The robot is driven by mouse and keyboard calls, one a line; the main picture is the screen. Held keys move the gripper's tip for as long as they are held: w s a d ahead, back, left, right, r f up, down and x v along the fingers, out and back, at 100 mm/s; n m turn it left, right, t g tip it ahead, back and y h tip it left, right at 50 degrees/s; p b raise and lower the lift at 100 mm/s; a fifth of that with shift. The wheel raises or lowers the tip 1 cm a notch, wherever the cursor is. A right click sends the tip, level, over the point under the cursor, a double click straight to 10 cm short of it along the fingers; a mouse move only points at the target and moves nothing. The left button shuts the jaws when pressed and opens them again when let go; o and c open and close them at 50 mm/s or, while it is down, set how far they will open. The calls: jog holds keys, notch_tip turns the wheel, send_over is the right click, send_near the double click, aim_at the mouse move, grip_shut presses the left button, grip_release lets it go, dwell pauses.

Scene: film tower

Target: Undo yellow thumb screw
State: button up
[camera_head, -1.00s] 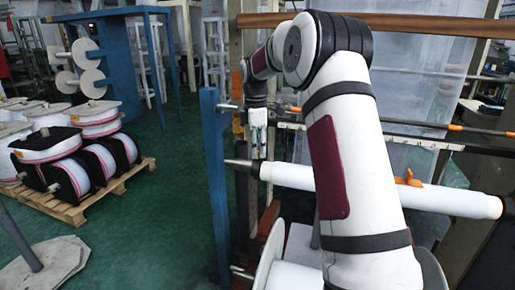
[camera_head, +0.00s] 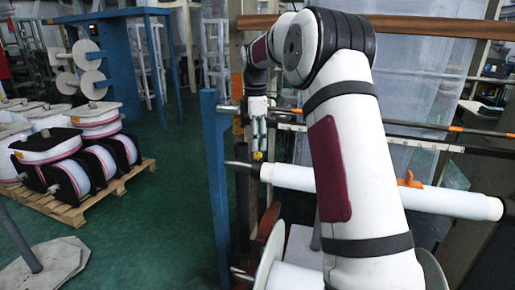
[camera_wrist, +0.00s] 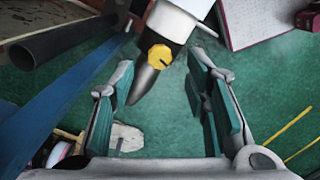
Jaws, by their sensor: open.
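The yellow thumb screw (camera_wrist: 160,56) is a knobbed head on the end of a white roll (camera_wrist: 182,22), next to a dark tapered tip (camera_wrist: 141,84). In the wrist view it lies near the mouth of my gripper (camera_wrist: 160,72), between the lines of the two green-padded fingers. The fingers are open and apart from the screw. In the head view my gripper (camera_head: 259,138) hangs just above the roll's left end, with the screw (camera_head: 257,156) as a small yellow spot below the fingertips. Exact depth is hard to judge.
A blue post (camera_head: 217,190) stands left of the roll's tip. The white roll (camera_head: 400,195) runs right and carries an orange clip (camera_head: 410,180). Another reel (camera_head: 290,276) sits below. A pallet of spools (camera_head: 75,212) stands at left on open green floor.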

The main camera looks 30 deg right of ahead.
aim_at(256, 154)
notch_tip(256, 154, up, 8)
jog(key=shift+a+r, duration=0.15)
dwell(0.6)
jog(key=s+a+r+m+t, duration=0.1)
jog(key=s+a+r+m, duration=0.2)
jog(key=s+a, duration=0.5)
jog(key=s+a+r+m+t, duration=0.2)
jog(key=s+a+r+m, duration=0.15)
jog(key=s+a, duration=0.35)
jog(key=s+a+f+m+t, duration=0.1)
jog(key=s+a+f+m, duration=0.2)
jog(key=s, duration=0.6)
jog(key=s+a+f+m+t, duration=0.1)
jog(key=s+a+f+m, duration=0.2)
jog(key=s+f, duration=0.3)
jog(key=shift+s+a+f+t, duration=0.3)
jog(key=shift+s+a, duration=0.15)
jog(key=shift+s, duration=1.45)
